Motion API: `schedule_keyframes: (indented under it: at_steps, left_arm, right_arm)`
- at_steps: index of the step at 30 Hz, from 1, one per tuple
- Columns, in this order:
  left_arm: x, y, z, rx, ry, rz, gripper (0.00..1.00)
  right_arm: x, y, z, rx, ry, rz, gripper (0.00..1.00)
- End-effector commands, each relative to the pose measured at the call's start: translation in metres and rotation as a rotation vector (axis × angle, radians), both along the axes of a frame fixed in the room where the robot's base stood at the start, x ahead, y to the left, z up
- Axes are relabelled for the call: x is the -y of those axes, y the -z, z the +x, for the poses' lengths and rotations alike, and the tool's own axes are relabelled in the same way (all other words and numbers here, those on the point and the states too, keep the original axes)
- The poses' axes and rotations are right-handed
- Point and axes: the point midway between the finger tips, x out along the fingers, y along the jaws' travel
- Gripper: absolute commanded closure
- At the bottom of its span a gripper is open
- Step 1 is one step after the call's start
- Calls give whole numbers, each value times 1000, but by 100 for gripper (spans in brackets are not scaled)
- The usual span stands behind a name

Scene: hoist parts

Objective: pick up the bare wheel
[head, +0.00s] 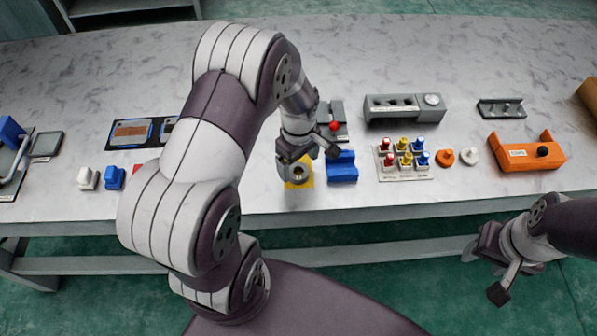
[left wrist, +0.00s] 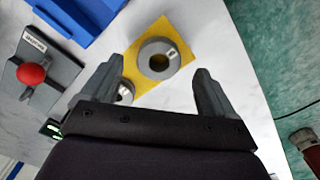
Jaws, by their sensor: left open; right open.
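A grey ring-shaped wheel (left wrist: 158,60) with a dark centre hole and a small white label lies on a yellow square (left wrist: 183,32). In the head view the wheel (head: 299,174) and yellow square (head: 302,184) are near the table's front edge, partly hidden by my left gripper (head: 307,154). That gripper is open above the wheel. In the left wrist view the wheel is ahead, between the two fingers' directions, untouched. A second, smaller grey round part (left wrist: 125,92) is partly hidden behind one finger. My right gripper (head: 485,274) is open and empty, in front of the table.
A blue block (head: 342,166) stands close right of the yellow square. Behind is a grey fixture with a red ball (head: 334,126). Further right are a tray of coloured pegs (head: 405,161), an orange disc (head: 445,157), a white disc (head: 469,155) and an orange bracket (head: 525,155).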

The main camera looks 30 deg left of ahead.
Motion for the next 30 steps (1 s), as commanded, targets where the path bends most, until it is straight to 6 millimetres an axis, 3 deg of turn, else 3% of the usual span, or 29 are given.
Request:
schedule_keyframes:
  at_steps: [5,12,14,19,30]
  left_arm:
    - [-1,29,0,-1,0,0,12]
    - [-1,32,0,1,1,1,12]
    - [0,32,0,1,1,1,28]
    - [0,32,0,1,1,1,84]
    - [-1,23,1,3,1,1,86]
  right_arm:
    - [0,0,0,0,0,0,49]
    - [0,0,0,0,0,0,49]
    - [0,0,0,0,0,0,49]
    - [0,0,0,0,0,0,49]
    - [0,-1,0,0,0,0,49]
